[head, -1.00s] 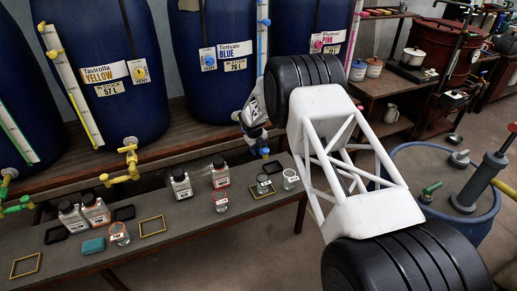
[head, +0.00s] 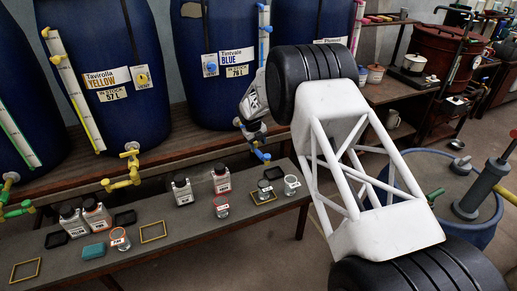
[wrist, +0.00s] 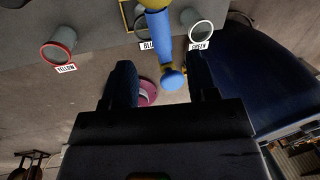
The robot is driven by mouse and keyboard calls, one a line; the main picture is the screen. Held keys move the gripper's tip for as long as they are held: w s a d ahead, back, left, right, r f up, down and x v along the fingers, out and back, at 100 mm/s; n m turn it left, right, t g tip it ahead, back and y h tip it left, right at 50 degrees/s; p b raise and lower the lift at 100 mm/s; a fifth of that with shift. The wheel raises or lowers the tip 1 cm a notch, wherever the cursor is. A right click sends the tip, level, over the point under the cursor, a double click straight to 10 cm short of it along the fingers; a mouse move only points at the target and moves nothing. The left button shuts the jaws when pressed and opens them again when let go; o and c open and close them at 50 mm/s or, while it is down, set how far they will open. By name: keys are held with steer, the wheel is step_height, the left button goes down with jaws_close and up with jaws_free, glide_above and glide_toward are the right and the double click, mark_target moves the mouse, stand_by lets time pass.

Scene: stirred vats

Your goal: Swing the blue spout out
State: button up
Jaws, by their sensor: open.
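The blue spout (head: 259,151) hangs below the front of the blue-labelled vat (head: 225,70), at the bench's back edge. In the wrist view the blue spout (wrist: 163,48) comes down from the top, with a round blue end between my fingers. My gripper (wrist: 164,70) is open, with one dark finger on each side of the spout. I cannot tell whether either finger touches it. In the head view my gripper (head: 250,124) is small and partly hidden behind my arm, close to the spout.
The bench (head: 180,235) holds several bottles, labelled beakers and a blue sponge (head: 94,251). A yellow spout (head: 122,183) stands out to the left. Beakers marked yellow (wrist: 61,42) and green (wrist: 201,33) show in the wrist view. A blue tub (head: 482,232) stands on the right.

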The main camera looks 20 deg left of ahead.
steer(key=shift+r, duration=0.35)
